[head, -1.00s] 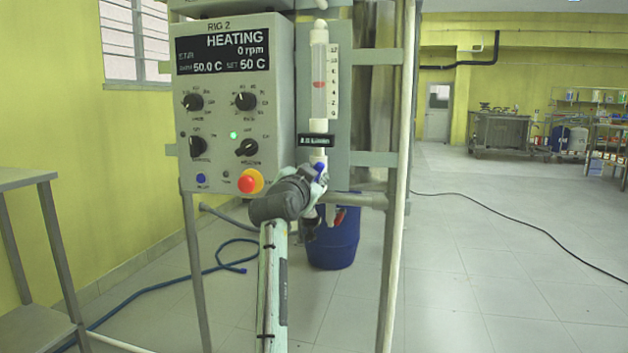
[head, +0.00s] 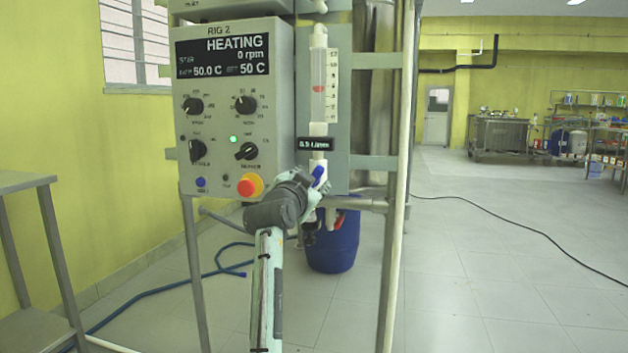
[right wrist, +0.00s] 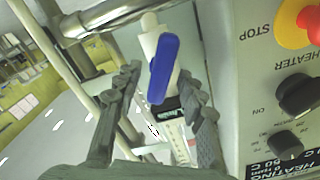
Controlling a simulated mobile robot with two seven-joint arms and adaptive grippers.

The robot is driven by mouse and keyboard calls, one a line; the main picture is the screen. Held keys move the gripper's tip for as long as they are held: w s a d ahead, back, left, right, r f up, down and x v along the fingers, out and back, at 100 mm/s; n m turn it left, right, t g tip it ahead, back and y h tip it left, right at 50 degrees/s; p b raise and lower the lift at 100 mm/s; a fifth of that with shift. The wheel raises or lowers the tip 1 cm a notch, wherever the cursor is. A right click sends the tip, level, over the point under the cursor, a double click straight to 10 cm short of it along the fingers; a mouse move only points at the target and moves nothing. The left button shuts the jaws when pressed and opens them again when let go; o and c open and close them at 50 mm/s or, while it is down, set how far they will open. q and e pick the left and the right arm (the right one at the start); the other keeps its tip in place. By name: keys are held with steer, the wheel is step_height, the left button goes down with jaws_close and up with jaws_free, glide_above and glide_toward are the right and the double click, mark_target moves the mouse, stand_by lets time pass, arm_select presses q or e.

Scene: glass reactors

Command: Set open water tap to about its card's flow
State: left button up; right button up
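The water tap has a blue lever handle (right wrist: 163,69) on a white pipe body, below a clear flow tube (head: 318,75) with a red float about mid-scale. A small black readout (head: 314,144) under the tube is too blurred to read surely. My right gripper (head: 316,186) is at the tap, partly hiding it. In the right wrist view my right gripper (right wrist: 160,80) is open, one finger on each side of the blue handle, with visible gaps. The handle lies slightly tilted to the pipe. I cannot make out a flow card. My left gripper is not in view.
The rig's control box (head: 235,110) with several knobs and a red stop button (head: 249,186) is close left of the gripper. A metal rail (right wrist: 103,17) runs by the tap. A blue drum (head: 334,240) stands below. Open floor lies to the right.

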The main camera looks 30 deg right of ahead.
steer(key=v, duration=1)
steer(key=shift+s, duration=0.2)
steer(key=shift+a, duration=0.2)
